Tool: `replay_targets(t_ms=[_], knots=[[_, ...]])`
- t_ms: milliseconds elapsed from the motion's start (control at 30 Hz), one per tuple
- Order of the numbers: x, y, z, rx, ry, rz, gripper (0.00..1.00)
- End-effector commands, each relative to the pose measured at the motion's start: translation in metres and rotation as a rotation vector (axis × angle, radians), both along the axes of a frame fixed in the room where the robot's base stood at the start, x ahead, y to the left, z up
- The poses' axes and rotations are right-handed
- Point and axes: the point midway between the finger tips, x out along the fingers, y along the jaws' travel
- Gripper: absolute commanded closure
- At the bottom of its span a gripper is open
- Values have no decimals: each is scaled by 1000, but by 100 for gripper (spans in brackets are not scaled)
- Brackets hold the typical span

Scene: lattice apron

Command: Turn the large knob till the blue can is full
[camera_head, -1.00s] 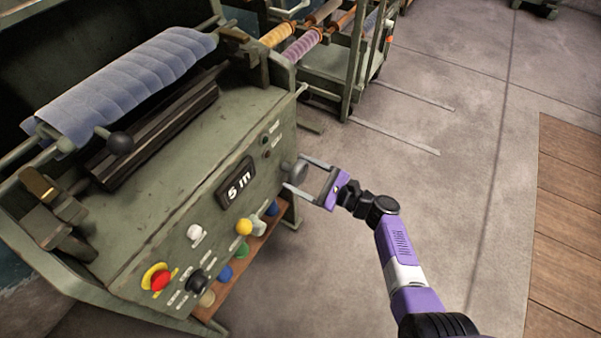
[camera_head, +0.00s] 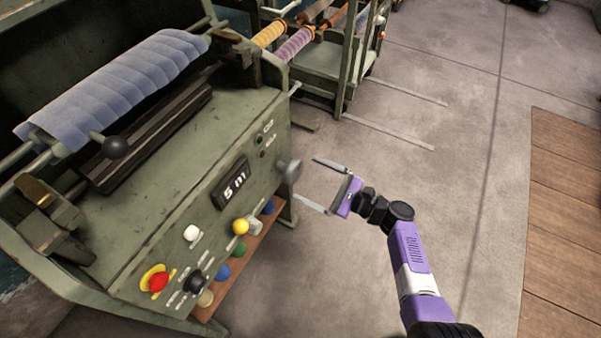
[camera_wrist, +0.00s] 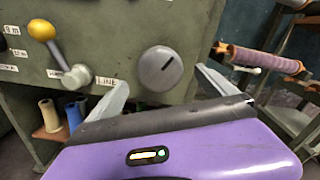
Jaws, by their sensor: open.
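A large round grey knob (camera_head: 290,170) sits at the right end of the green machine's front panel (camera_head: 215,225). In the wrist view the knob (camera_wrist: 160,68) faces me, with a dark slanted slot on it. My gripper (camera_head: 308,180) is open and empty, just right of the knob and apart from it. In the wrist view its two fingers (camera_wrist: 162,80) spread to either side below the knob. I see no blue can that I can identify. A dark display (camera_head: 233,183) on the panel reads "5 m".
The panel also carries a yellow-knobbed lever (camera_head: 240,227), a white knob (camera_head: 192,233), a black knob (camera_head: 196,282) and a red button (camera_head: 158,281). Coloured spools stand on a shelf (camera_head: 250,245) below. A blue quilted roll (camera_head: 120,90) lies on top. Floor to the right is clear.

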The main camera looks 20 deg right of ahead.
Motion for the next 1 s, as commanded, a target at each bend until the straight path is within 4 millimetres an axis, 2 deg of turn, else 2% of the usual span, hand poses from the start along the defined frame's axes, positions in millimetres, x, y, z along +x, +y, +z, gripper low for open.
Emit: replay_targets(t_ms=[133, 300, 867, 1000], knots=[[-15, -11, 0, 0, 0, -1, 4], [-20, -15, 0, -1, 1, 1, 4], [-20, -15, 0, -12, -7, -2, 4], [-9, -31, -13, -144, -11, -65, 4]])
